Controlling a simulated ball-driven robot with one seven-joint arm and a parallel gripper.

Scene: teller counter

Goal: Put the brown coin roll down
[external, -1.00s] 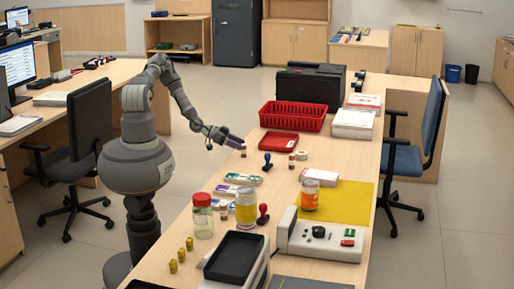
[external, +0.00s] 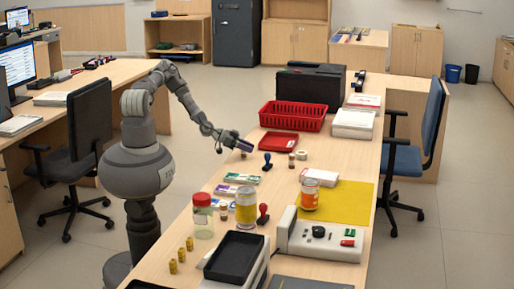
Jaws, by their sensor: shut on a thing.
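My gripper (external: 244,146) is at the left edge of the teller counter, left of the blue-handled stamp (external: 267,161). It is shut on the brown coin roll (external: 243,154), which is small and mostly hidden by the fingers. Only a little of the roll shows below the fingertips. I cannot tell whether the roll touches the counter top (external: 222,172).
A red tray (external: 278,142) and a red basket (external: 292,116) are behind the gripper. Small brown-and-white rolls (external: 291,161) stand to the right. Banknote bundles (external: 241,179), jars (external: 246,208) and a red stamp (external: 263,214) are nearer.

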